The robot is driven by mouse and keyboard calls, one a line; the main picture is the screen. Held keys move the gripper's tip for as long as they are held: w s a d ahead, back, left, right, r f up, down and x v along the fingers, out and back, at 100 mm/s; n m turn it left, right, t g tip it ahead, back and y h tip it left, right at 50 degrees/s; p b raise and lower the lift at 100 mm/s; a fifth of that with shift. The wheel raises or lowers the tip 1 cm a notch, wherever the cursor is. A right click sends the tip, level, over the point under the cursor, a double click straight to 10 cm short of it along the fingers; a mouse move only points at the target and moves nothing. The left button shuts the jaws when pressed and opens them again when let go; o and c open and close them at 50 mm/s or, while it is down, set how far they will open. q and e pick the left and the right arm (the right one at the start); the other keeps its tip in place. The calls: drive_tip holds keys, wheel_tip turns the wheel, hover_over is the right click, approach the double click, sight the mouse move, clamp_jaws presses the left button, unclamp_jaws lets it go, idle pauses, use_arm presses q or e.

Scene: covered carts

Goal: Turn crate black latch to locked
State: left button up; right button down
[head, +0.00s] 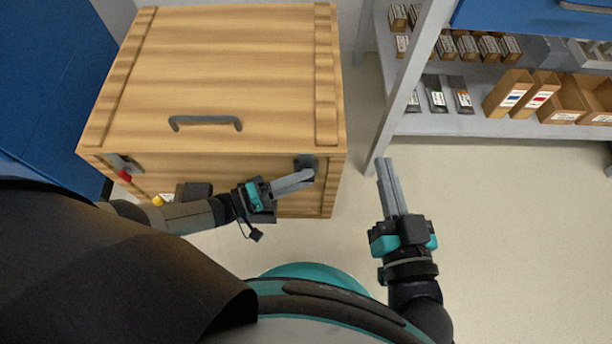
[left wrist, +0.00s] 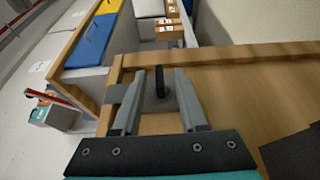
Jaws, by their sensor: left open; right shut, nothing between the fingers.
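The wooden crate (head: 225,75) stands closed, with a grey handle (head: 205,121) on its lid. The black latch (head: 305,161) is at the right end of the crate's front, just under the lid edge. My left gripper (head: 306,177) is at this latch and partly covers it. In the left wrist view, the black latch (left wrist: 160,80) shows as a dark upright bar between the open fingers (left wrist: 158,88), apparently with gaps on both sides. My right gripper (head: 384,164) is shut and empty, right of the crate over the floor.
Another latch with a red part (head: 125,175) is at the crate's front left, near a small yellow thing (head: 158,200). A shelf unit (head: 450,124) with boxes stands at the right. The floor (head: 500,220) before it is clear. A blue surface (head: 45,80) stands at the left.

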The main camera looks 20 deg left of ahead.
use_arm(q)
drive_tip(key=shift+w+d, duration=0.4)
drive_tip(key=shift+d, duration=0.1)
clamp_jaws()
idle(0.3)
